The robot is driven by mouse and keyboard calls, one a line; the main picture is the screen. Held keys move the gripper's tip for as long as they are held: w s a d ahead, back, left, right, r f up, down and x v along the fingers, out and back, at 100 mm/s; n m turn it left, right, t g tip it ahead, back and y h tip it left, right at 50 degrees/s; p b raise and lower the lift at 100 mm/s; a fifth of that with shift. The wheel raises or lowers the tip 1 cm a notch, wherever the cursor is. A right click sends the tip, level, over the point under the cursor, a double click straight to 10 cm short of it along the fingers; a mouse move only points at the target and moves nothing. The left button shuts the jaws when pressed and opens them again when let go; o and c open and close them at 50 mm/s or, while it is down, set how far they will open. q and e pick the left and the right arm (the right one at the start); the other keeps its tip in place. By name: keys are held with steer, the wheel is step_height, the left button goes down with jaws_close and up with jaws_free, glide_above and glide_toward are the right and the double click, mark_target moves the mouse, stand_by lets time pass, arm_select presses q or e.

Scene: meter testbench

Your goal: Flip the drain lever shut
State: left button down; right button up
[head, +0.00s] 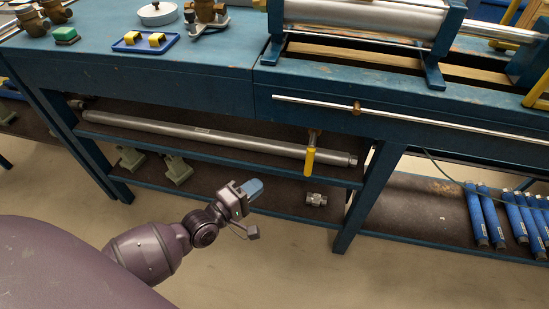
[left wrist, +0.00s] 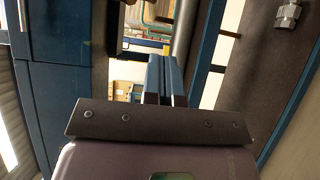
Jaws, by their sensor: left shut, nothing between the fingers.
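The drain lever, as far as I can tell, is the yellow handle (head: 309,161) that hangs downward from a small fitting under the bench edge, in front of the lower shelves. My left gripper (head: 254,187) is in front of the shelves, to the left of and lower in the picture than the lever, and apart from it. Its blue fingers are together and empty; they also show side by side in the left wrist view (left wrist: 165,78). A small yellow patch shows just beyond the fingertips there, but I cannot tell whether it is the lever. My right gripper is not in view.
The blue bench (head: 190,72) carries a large metal cylinder (head: 370,18) and a blue tray (head: 128,47) with yellow parts. A long pipe (head: 200,132) lies on the shelf behind the lever. A metal fitting (head: 316,199) sits lower. A table leg (head: 362,200) stands right of the lever.

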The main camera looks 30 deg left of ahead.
mark_target(310, 156)
arm_select(q)
steer(key=s+d+b+x, duration=0.1)
steer(key=d+b+x, duration=0.1)
steer(key=x, duration=1)
steer(key=shift+d, duration=0.35)
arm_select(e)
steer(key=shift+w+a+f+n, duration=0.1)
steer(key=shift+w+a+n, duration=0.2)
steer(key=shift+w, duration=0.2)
arm_select(q)
steer(key=shift+w+f, duration=0.1)
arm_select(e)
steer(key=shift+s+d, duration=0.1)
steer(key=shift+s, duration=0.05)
